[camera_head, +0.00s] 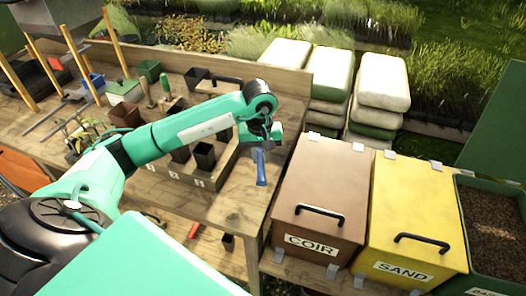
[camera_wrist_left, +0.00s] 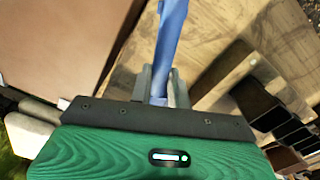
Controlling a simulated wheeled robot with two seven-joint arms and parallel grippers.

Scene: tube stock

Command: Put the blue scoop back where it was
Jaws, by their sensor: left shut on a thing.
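My left gripper (camera_wrist_left: 160,88) is shut on the blue scoop (camera_wrist_left: 170,35). In the head view the scoop (camera_head: 261,167) hangs below the left gripper (camera_head: 260,146), over the right end of the wooden bench (camera_head: 238,206). In the left wrist view only a blue length of the scoop shows between the fingers, running out of the top edge; the rest is out of the frame. I cannot tell whether the scoop touches the bench. My right gripper is not in view.
A brown COIR bin (camera_head: 322,190) and a yellow SAND bin (camera_head: 418,215), both lidded, stand right of the bench. An open bin of dark soil (camera_head: 495,230) is at far right. Black pots (camera_head: 204,156) stand near my arm. White sacks (camera_head: 383,82) are stacked behind.

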